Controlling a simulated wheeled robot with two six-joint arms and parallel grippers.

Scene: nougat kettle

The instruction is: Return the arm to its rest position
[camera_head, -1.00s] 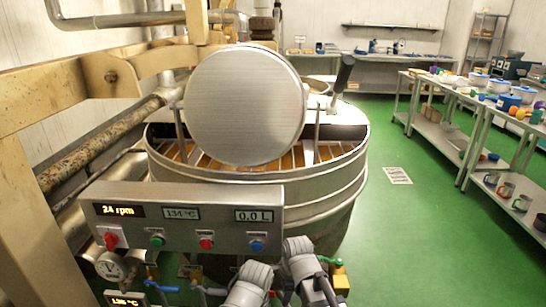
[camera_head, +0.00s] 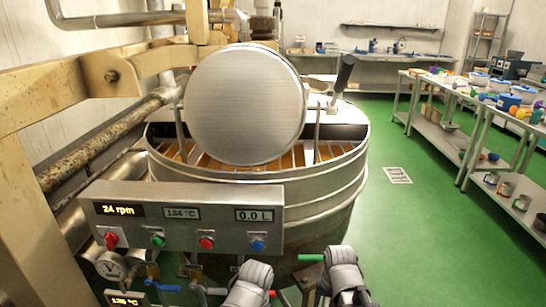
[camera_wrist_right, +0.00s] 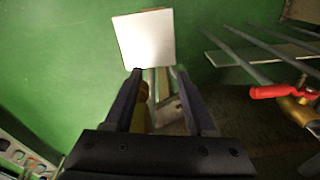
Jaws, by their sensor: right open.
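My right arm (camera_head: 345,275) is at the bottom of the head view, right of the control panel and in front of the kettle. Its gripper (camera_wrist_right: 156,76) shows in the right wrist view, with two dark fingers apart and nothing held between them. My left arm (camera_head: 250,284) is at the bottom centre of the head view, just below the panel; its gripper cannot be seen. The large round metal kettle (camera_head: 330,205) stands behind both arms. The control panel (camera_head: 180,222) on its front reads 24 rpm, 134 °C and 0.0 L.
A green handle (camera_head: 310,257) is beside my right arm. A red valve handle (camera_wrist_right: 283,91) is at the right of the wrist view, apart from the fingers. A pale square plate (camera_wrist_right: 144,40) lies beyond the fingertips. Green floor (camera_head: 420,250) is clear to the right; shelves (camera_head: 480,120) stand farther right.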

